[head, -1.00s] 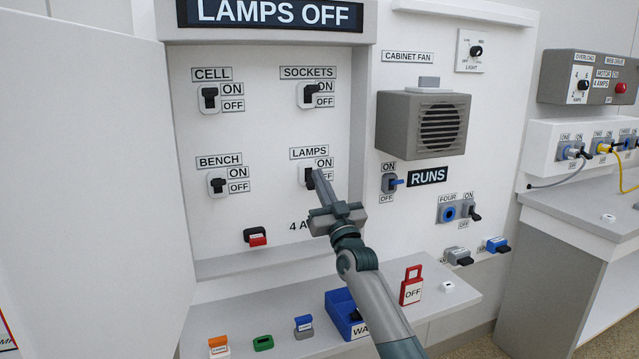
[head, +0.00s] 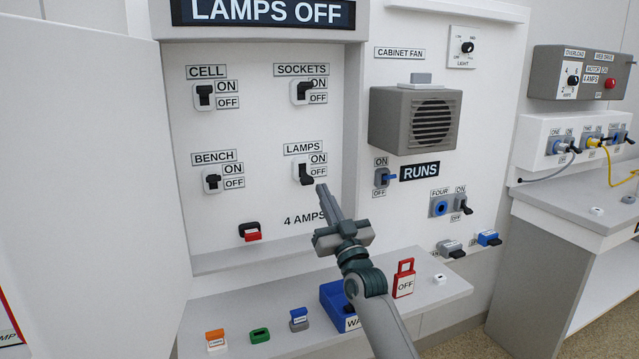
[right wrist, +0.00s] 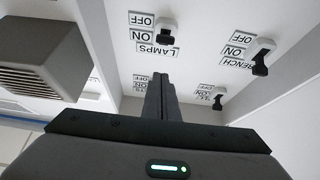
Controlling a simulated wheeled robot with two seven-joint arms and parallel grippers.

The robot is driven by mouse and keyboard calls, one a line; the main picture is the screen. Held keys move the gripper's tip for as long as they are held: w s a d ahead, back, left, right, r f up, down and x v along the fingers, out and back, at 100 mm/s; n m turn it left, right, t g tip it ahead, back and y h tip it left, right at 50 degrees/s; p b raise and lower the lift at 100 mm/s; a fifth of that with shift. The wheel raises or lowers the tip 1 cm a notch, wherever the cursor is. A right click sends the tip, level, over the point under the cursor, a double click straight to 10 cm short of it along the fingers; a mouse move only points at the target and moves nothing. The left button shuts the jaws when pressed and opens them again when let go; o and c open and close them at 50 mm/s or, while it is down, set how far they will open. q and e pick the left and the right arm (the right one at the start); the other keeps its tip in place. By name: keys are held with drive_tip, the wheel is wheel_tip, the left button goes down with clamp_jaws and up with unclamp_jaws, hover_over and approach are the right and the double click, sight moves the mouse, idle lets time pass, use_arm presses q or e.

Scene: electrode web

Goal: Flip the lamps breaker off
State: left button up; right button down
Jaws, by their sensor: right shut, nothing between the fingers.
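The lamps breaker (head: 303,170) is a white switch with a black handle on the white panel, beside its ON and OFF labels. Its handle points down, toward OFF. The display (head: 262,12) above reads "LAMPS OFF". My right gripper (head: 328,190) is shut and empty, its tips below and right of the breaker and apart from it. In the right wrist view, which is upside down, the lamps breaker (right wrist: 167,30) shows beyond the shut fingers (right wrist: 160,80). My left gripper is out of view.
The cell (head: 206,96), sockets (head: 300,92) and bench (head: 212,180) breakers surround it. A cabinet fan (head: 415,120) juts out at the right. A shelf (head: 275,335) below holds a blue bin (head: 335,300), a red OFF tag (head: 403,280) and small coloured pieces.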

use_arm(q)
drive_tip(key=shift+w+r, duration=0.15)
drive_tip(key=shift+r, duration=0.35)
use_arm(e)
drive_tip(key=shift+s+d+f, duration=0.25)
drive_tip(key=shift+s+f, duration=0.5)
drive_tip(key=shift+f, duration=0.05)
